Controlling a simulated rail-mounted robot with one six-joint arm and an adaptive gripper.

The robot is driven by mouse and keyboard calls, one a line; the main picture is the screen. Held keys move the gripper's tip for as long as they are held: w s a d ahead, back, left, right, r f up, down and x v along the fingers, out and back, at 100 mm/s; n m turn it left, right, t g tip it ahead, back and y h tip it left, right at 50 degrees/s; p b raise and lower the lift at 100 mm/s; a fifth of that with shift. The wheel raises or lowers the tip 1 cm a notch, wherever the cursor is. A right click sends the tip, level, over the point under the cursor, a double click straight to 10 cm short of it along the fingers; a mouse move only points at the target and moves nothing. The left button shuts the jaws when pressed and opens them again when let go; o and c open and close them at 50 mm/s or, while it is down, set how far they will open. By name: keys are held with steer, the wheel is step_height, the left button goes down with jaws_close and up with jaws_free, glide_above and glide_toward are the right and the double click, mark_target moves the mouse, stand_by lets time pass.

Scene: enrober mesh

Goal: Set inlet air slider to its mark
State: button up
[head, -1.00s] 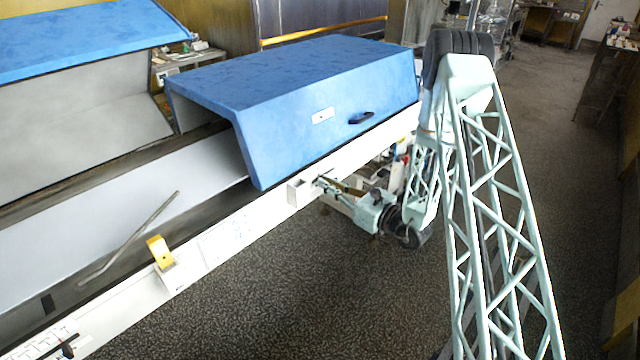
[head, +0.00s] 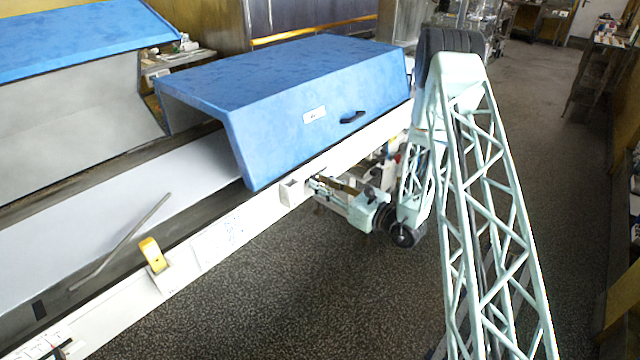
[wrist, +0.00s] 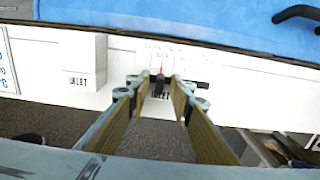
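The inlet air slider shows in the wrist view as a small dark knob (wrist: 158,86) on a white panel (wrist: 120,88). A dark bar or slot extends to its right. A thin red mark (wrist: 161,70) stands just above the knob, among faint scale lines. A label, partly hidden, sits just below it. My gripper (wrist: 160,82) is open, with one fingertip on each side of the knob and gaps visible; contact cannot be told. In the head view my gripper (head: 316,184) is at the machine's white side rail, and the slider is too small to make out.
A white box (wrist: 82,70) with a dark label protrudes left of my gripper. A blue hood (head: 290,90) with a black handle (head: 352,117) is above the rail. A yellow block (head: 152,254) and grey rod (head: 125,240) are farther left. The floor in front is clear.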

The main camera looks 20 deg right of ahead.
steer(key=v, duration=1.1)
steer(key=shift+s+d, duration=0.2)
steer(key=shift+s, duration=0.05)
stand_by(0.6)
